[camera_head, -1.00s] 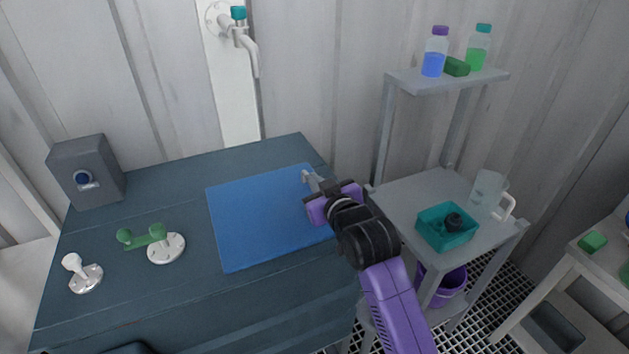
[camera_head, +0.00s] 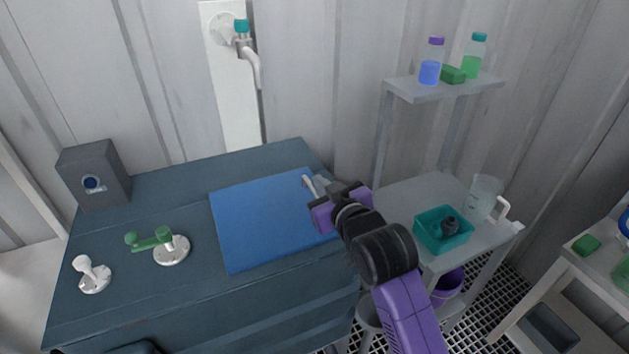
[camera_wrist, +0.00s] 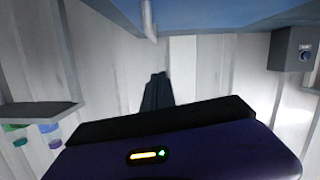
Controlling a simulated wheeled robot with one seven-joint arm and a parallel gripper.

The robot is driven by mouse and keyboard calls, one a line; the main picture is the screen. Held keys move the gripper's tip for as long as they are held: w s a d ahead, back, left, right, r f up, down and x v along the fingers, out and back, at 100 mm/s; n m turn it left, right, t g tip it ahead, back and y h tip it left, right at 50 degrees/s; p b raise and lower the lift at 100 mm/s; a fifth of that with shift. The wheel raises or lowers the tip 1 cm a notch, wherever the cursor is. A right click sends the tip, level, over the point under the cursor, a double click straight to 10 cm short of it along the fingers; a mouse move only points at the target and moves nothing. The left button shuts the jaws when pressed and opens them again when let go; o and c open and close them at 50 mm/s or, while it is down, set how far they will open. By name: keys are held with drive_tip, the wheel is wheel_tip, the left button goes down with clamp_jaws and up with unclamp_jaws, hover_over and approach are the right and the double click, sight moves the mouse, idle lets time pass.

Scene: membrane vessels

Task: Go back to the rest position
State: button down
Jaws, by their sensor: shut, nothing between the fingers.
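My gripper (camera_head: 309,183) is at the end of my purple and black arm, above the right part of the blue mat (camera_head: 262,238) on the dark blue bench. Its fingers point away toward the back wall and are together with nothing between them. In the wrist view the dark fingers (camera_wrist: 156,92) are closed in front of the pale wall panel, and the picture is upside down. The gripper touches nothing that I can see.
A grey box (camera_head: 93,174), green-handled fitting (camera_head: 171,249) and white fitting (camera_head: 93,276) stand left on the bench. A tap (camera_head: 249,62) is on the back wall. At right, a grey shelf stand holds bottles (camera_head: 430,72), a teal tray (camera_head: 421,243) and a jug (camera_head: 484,197).

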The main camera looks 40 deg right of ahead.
drive_tip(key=v, duration=0.4)
drive_tip(key=shift+s+a+r, duration=0.15)
drive_tip(key=shift+s+r, duration=0.05)
drive_tip(key=s+a+r+n+t, duration=0.1)
drive_tip(key=s+a+r+t, duration=0.2)
drive_tip(key=a+t, duration=0.1)
drive_tip(key=s+a+f+g+y, duration=0.1)
drive_tip(key=s+a+f, duration=0.3)
drive_tip(key=s, duration=0.5)
drive_tip(key=s+a+f+g+y, duration=0.1)
drive_tip(key=s+a+f, duration=0.3)
drive_tip(key=s, duration=0.6)
drive_tip(key=s+a+f+n+g+y, duration=0.1)
drive_tip(key=s+a+f+y, duration=0.2)
drive_tip(key=s, duration=0.7)
drive_tip(key=shift+s+a+f+g, duration=0.15)
drive_tip(key=shift+a+f+g, duration=0.15)
drive_tip(key=shift+a+f, duration=0.5)
drive_tip(key=shift+d+f, duration=0.15)
drive_tip(key=shift+d, duration=0.05)
